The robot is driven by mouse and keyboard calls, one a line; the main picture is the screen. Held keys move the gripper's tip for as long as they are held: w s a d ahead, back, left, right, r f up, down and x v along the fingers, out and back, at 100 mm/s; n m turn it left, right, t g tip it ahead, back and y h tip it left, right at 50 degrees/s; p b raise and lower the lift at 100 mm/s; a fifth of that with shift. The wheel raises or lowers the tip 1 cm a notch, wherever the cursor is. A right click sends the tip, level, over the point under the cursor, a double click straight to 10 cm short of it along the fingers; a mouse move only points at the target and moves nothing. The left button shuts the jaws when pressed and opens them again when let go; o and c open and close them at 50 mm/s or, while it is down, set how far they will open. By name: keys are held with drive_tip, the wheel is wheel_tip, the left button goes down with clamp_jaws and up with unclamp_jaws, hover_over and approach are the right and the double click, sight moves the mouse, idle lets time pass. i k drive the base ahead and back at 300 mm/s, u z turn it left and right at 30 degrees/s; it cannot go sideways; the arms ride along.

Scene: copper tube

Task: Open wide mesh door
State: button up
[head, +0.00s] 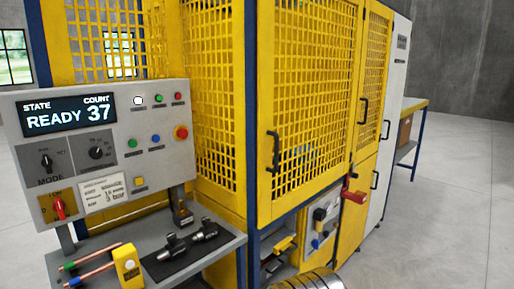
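The wide mesh door (305,165) is a yellow framed panel with a square grid, right of the picture's middle. It looks shut in the machine's frame. A black bar handle (272,152) stands upright at its lower left edge, by a dark blue post (251,130).
A control panel (105,150) reading "READY 37" stands left, above a grey shelf (205,250) with tools. A narrower mesh door (374,75) is on the right. A ribbed metal cylinder (310,282) shows at the bottom edge. Grey floor (445,230) is clear at right.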

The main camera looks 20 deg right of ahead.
sight(268, 210)
drive_tip(key=u, duration=0.15)
drive_tip(key=i, duration=1)
drive_tip(key=z, duration=0.05)
